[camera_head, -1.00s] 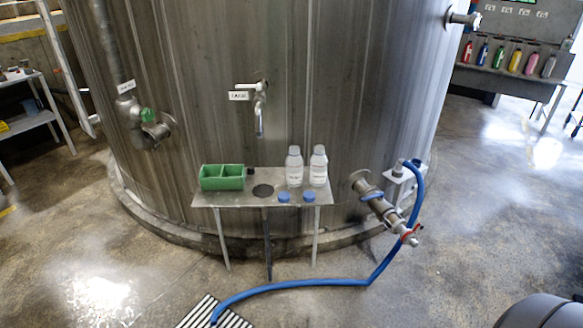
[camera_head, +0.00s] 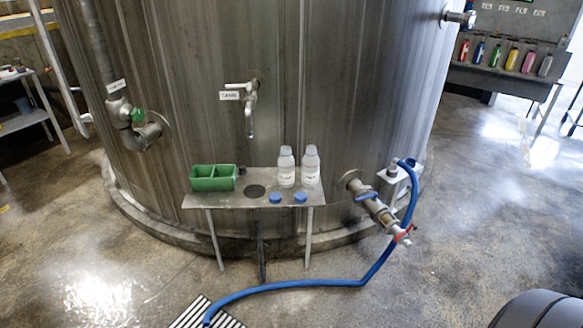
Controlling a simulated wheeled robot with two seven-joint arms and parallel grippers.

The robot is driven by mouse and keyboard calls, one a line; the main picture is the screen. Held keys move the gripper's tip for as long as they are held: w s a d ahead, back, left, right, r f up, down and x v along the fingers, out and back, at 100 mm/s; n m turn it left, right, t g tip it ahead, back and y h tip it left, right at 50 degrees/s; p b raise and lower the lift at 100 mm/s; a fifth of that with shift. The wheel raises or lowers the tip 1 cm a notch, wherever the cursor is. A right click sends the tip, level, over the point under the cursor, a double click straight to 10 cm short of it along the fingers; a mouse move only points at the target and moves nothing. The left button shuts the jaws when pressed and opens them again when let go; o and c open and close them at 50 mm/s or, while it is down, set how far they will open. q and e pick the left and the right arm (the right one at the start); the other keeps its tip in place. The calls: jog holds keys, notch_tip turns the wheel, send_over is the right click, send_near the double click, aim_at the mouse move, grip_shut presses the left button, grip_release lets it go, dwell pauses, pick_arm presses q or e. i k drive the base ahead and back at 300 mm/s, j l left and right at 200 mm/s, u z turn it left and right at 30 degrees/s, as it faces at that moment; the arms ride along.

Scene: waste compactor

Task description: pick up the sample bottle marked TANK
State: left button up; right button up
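Two white sample bottles stand upright side by side on a small metal shelf (camera_head: 225,199) in front of the big steel tank (camera_head: 190,90). These are the left bottle (camera_head: 287,168) and the right bottle (camera_head: 311,167). Both carry labels too small to read, so I cannot tell which is marked TANK. Two blue caps, a left one (camera_head: 275,198) and a right one (camera_head: 300,197), lie in front of them. Neither of my grippers is in view.
A green two-compartment box (camera_head: 213,184) sits on the shelf's left, beside a round hole. A tap (camera_head: 250,108) hangs above. A valve (camera_head: 375,206) with a blue hose (camera_head: 330,283) juts out at right. A floor grate (camera_head: 203,314) lies in front.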

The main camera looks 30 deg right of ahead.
aim_at(285, 162)
jog(key=i+l, duration=0.1)
jog(key=l, duration=1.65)
jog(key=i+l, duration=0.15)
jog(key=l, duration=0.75)
